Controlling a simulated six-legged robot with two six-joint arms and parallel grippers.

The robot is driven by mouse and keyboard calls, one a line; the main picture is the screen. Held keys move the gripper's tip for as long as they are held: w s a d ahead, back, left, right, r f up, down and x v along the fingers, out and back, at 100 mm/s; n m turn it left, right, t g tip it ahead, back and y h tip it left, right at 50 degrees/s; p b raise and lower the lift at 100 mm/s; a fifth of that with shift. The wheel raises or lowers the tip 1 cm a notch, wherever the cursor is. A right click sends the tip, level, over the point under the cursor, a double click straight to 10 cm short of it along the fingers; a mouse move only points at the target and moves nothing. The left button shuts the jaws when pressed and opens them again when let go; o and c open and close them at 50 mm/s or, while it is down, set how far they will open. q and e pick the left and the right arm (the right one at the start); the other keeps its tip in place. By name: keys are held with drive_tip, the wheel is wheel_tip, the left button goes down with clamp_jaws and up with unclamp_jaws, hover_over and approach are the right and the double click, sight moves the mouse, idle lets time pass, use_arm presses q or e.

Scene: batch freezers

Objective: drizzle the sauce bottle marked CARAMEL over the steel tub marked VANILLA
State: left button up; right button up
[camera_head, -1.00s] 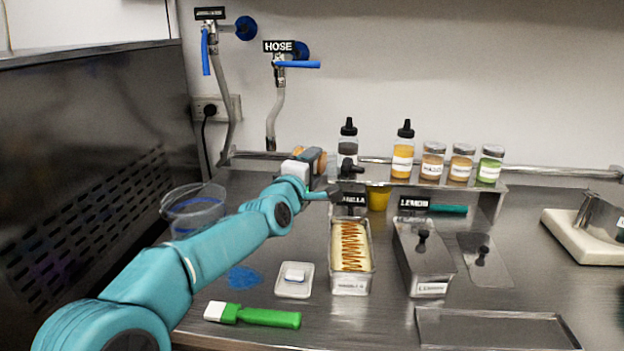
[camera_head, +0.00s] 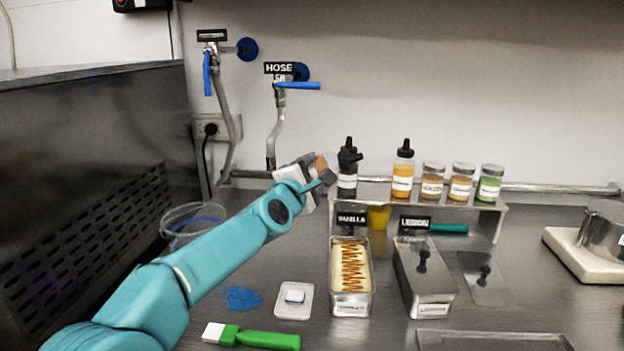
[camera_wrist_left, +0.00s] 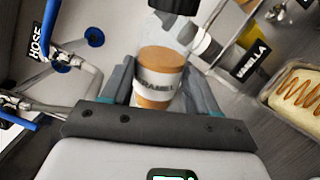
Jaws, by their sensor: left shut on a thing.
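The steel tub marked VANILLA (camera_head: 351,308) stands open on the counter, with brown zigzag lines over its pale contents; it also shows in the left wrist view (camera_wrist_left: 275,92). My left gripper (camera_head: 328,176) is raised above the counter, left of the shelf, up and to the left of the tub. In the left wrist view its fingers are shut around a bottle with caramel-brown contents (camera_wrist_left: 158,60) and a white label, only partly readable. The bottle's dark cap is toward the top of that view. In the head view the gripper hides much of the bottle. My right gripper is not seen.
A steel shelf (camera_head: 420,197) holds a dark sauce bottle (camera_head: 347,182), a yellow one (camera_head: 403,172) and several jars. A lidded tub (camera_head: 424,280) stands right of the vanilla tub. A green-handled brush (camera_head: 265,340) and a small white dish (camera_head: 294,312) lie in front.

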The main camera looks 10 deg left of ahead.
use_arm(q)
drive_tip(key=shift+r+n, duration=0.25)
drive_tip(key=shift+n, duration=0.05)
wheel_tip(320, 180, up, 2)
drive_tip(key=n+p, duration=0.1)
drive_tip(key=n, duration=0.3)
drive_tip(key=shift+r, duration=0.2)
drive_tip(key=shift+n, duration=0.3)
wheel_tip(320, 180, up, 2)
drive_tip(key=n+p, duration=0.1)
drive_tip(key=n, duration=0.7)
drive_tip(key=shift+p, duration=0.3)
